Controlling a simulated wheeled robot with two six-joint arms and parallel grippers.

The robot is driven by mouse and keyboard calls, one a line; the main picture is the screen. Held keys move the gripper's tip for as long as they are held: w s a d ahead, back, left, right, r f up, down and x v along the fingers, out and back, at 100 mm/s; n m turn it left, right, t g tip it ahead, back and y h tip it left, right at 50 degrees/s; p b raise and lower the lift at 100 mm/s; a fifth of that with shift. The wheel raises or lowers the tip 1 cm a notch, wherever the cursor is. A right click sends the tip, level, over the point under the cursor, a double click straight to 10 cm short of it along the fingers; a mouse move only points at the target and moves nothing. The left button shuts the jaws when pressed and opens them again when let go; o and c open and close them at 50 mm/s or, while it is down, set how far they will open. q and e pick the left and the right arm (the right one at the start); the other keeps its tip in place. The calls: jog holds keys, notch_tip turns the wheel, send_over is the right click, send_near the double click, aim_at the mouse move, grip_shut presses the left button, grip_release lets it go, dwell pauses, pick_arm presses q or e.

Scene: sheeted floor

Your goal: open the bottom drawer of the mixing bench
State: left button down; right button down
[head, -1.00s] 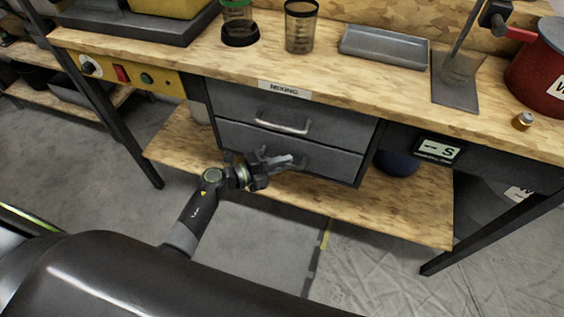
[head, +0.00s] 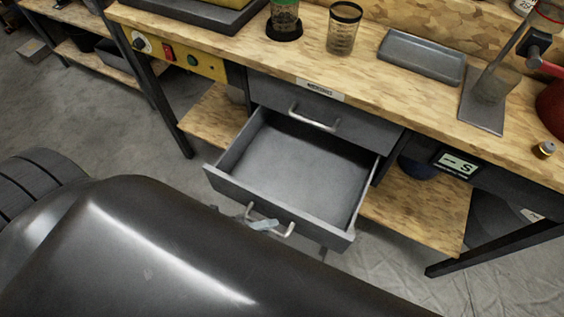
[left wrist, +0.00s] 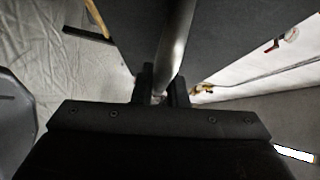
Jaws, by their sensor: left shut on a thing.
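The mixing bench (head: 390,85) has two grey drawers under its wooden top. The bottom drawer (head: 300,172) is pulled far out, and its inside is empty. The top drawer (head: 318,118) is closed. My left gripper (head: 264,225) is at the bottom drawer's handle (head: 287,230), mostly hidden behind my own dark body in the head view. In the left wrist view my left gripper (left wrist: 160,92) is shut on the handle bar (left wrist: 176,42), which runs between its fingers. My right gripper is in neither view.
A grey tray (head: 420,58), a shaker cup (head: 343,30) and a stand with a beaker (head: 492,88) are on the bench top. A wooden lower shelf (head: 415,205) runs under the bench. Bench legs stand at left and right.

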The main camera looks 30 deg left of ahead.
pick_arm(q)
jog(key=s, duration=0.6)
jog(key=shift+s, duration=0.3)
jog(key=shift+a, duration=0.1)
jog(key=c, duration=1.5)
grip_release()
jog(key=shift+o, duration=0.2)
jog(key=b+v, duration=0.2)
jog(key=v, duration=1.5)
jog(key=shift+a+b, duration=0.25)
jog(key=shift+b, duration=0.1)
